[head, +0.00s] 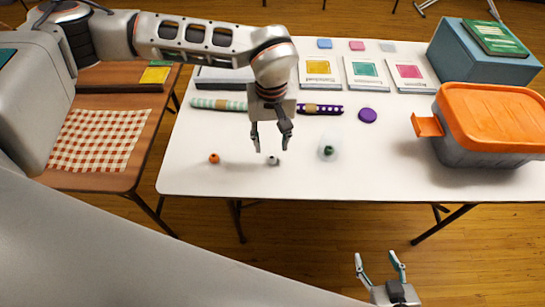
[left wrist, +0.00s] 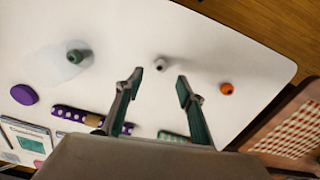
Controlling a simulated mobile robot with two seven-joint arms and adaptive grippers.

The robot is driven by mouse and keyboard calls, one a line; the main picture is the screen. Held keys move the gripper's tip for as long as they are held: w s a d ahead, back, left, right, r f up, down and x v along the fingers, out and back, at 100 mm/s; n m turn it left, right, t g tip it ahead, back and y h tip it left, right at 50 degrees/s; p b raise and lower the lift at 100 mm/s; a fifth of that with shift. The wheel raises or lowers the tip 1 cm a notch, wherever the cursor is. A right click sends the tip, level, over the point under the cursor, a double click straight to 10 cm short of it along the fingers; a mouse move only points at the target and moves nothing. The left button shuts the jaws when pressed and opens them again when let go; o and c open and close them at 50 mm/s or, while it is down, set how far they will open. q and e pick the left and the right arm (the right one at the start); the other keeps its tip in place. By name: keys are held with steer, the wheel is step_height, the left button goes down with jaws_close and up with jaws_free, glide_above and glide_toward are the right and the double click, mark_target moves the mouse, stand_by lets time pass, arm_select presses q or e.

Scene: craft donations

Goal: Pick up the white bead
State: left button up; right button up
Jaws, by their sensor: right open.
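The white bead (head: 274,160) lies on the white table near its front edge, and it also shows in the left wrist view (left wrist: 161,64). My left gripper (head: 271,146) is open and empty above it, fingers pointing down. In the left wrist view my left gripper (left wrist: 159,80) has the bead just past its fingertips, in line with the gap between them. My right gripper (head: 381,268) is open and empty, in front of the table at the bottom of the head view.
An orange bead (head: 214,158) lies left of the white one; a dark green bead (head: 329,150) on a clear piece lies right. Patterned rolls (head: 320,109), a purple disc (head: 368,115) and packets (head: 319,72) lie behind. An orange-lidded bin (head: 490,118) stands at the right.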

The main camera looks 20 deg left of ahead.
mark_target(272, 157)
arm_select(q)
step_height(272, 157, down, 6)
steer(key=shift+d+r, duration=0.1)
steer(key=c, duration=0.8)
